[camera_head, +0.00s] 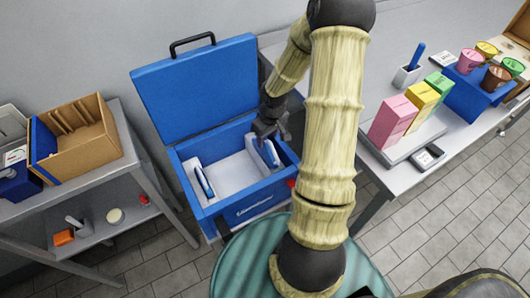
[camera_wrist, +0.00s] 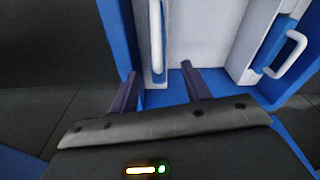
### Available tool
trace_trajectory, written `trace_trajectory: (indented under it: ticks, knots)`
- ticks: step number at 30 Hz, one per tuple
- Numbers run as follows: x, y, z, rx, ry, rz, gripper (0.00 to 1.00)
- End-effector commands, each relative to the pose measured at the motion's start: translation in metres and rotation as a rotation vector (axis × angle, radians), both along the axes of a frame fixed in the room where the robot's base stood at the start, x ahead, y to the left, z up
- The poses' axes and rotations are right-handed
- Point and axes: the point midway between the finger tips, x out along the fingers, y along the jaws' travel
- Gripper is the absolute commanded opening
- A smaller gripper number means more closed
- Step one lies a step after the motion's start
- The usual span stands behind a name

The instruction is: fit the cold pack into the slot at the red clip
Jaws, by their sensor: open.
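The open blue cooler (camera_head: 225,207) has a white interior. A blue-and-white cold pack (camera_head: 268,152) stands upright at its right end, on the same side as the red clip (camera_head: 291,184) on the cooler's rim. I cannot tell how deep it sits in the slot. A second blue-and-white pack (camera_head: 204,181) stands at the left end. My gripper (camera_head: 271,130) is above the right-hand pack. In the wrist view, my gripper (camera_wrist: 160,88) is open and empty, with a white handle (camera_wrist: 157,40) lined up ahead of the gap, apart from the fingers. Another white handle (camera_wrist: 290,55) shows at right.
The cooler's raised lid (camera_head: 195,85) stands behind it, close to my arm. A shelf with a cardboard box (camera_head: 78,140) is at left. A table at right holds coloured cartons (camera_head: 393,122) and a blue rack with cups (camera_head: 480,95). The cooler's middle floor is clear.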

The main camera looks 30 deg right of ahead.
Motion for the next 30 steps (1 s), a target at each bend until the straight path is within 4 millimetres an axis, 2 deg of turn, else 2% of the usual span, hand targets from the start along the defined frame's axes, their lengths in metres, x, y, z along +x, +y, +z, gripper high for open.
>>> trace_trajectory:
  ticks: [4, 8, 25, 30]
  knots:
    - [0.007, -0.001, -0.026, 0.001, 0.002, 0.003, 0.48]
    - [0.009, -0.001, -0.038, -0.001, 0.0, 0.002, 0.48]
    - [0.009, -0.001, -0.039, -0.002, -0.001, 0.001, 0.48]
    - [0.009, -0.001, -0.039, -0.002, -0.001, 0.001, 0.14]
